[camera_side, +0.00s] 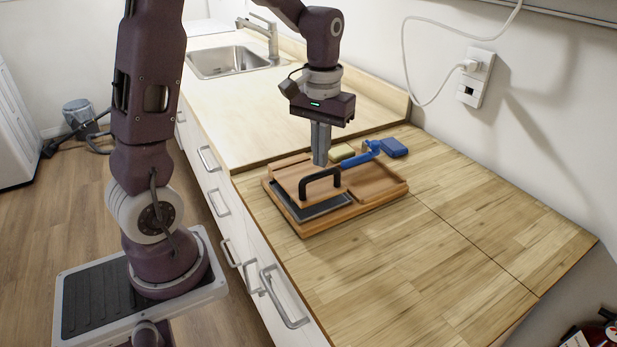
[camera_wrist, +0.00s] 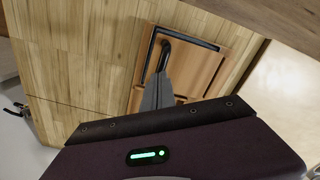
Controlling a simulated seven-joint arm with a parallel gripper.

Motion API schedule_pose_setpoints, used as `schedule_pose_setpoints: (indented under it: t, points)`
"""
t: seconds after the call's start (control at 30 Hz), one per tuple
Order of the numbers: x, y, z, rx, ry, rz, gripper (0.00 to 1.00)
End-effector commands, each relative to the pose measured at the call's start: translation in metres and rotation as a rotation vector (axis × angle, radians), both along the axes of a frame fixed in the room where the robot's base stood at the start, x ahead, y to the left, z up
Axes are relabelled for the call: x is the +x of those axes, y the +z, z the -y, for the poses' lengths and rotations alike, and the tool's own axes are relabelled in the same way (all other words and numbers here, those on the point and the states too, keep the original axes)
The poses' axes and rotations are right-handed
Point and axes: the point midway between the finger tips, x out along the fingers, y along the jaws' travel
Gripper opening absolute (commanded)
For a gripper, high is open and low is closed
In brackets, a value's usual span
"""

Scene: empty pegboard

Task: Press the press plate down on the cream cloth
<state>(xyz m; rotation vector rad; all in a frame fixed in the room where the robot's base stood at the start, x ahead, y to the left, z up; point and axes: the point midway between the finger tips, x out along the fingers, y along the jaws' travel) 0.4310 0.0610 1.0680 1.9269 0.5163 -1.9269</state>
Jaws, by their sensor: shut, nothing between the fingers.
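The press plate (camera_side: 293,180) looks like a flat wooden board with a black arched handle (camera_side: 320,180). It lies in the left part of a wooden tray (camera_side: 345,221), with a dark grey surface (camera_side: 326,208) showing along its front edge. The handle also shows in the wrist view (camera_wrist: 165,47). My gripper (camera_side: 320,163) points down, shut and empty, just behind and above the handle in the side view. In the wrist view its fingertips (camera_wrist: 160,76) overlap the handle's near end; I cannot tell whether they touch. I cannot make out a cream cloth.
The tray's right compartment (camera_side: 376,183) looks empty. The wooden counter (camera_side: 450,230) is clear to the right. A sink (camera_side: 230,61) is at the back.

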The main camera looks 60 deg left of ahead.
Motion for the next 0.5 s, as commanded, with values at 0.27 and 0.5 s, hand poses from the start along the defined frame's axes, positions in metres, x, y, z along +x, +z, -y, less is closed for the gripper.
schedule_pose_setpoints:
  t: [0.27, 0.5]
  points:
    - [0.0000, 0.0000, 0.0000, 0.000, 0.000, 0.000, 0.00]
    - [0.0002, -0.0036, 0.0000, 0.000, 0.000, 0.000, 0.00]
